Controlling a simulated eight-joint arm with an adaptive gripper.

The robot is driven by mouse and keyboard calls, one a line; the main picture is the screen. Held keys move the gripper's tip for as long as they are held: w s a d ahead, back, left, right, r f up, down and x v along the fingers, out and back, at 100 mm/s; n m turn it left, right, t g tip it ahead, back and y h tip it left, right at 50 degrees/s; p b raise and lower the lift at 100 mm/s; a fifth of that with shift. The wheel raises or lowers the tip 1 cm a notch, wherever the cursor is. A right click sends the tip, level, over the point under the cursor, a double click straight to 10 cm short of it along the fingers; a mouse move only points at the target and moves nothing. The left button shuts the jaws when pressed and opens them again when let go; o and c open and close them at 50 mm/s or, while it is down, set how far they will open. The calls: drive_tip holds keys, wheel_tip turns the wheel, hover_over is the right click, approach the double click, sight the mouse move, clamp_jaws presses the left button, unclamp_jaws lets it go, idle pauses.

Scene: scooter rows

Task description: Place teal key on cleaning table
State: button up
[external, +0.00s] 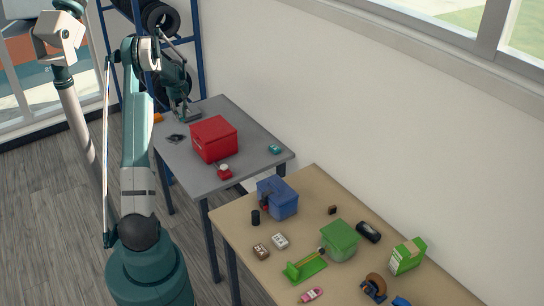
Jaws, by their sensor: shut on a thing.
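My gripper (185,116) is low over the far left part of the grey table (185,172). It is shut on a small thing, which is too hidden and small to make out. I cannot tell whether this is the teal key. A small teal thing (275,149) lies near the right corner of the grey table, apart from my gripper; its exact kind is unclear. Which table is the cleaning table is not marked in this view.
A red box (214,138), a small red thing (224,171), a flat dark thing (176,138) and an orange thing (158,118) are on the grey table. The tan table (240,222) in front holds a blue box (277,198), a green box (340,240) and several small things.

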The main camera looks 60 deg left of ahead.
hover_over(177, 133)
drive_tip(key=shift+f, duration=3.1)
drive_tip(key=shift+f+b, duration=0.3)
drive_tip(key=shift+f, duration=1.6)
drive_tip(key=shift+f, duration=0.15)
drive_tip(key=o, duration=0.4)
drive_tip(key=shift+o, duration=1.4)
drive_tip(key=r, duration=0.4)
drive_tip(key=d+r, duration=0.1)
drive_tip(key=r, duration=0.7)
drive_tip(key=shift+d+r+p, duration=0.15)
drive_tip(key=shift+p, duration=0.2)
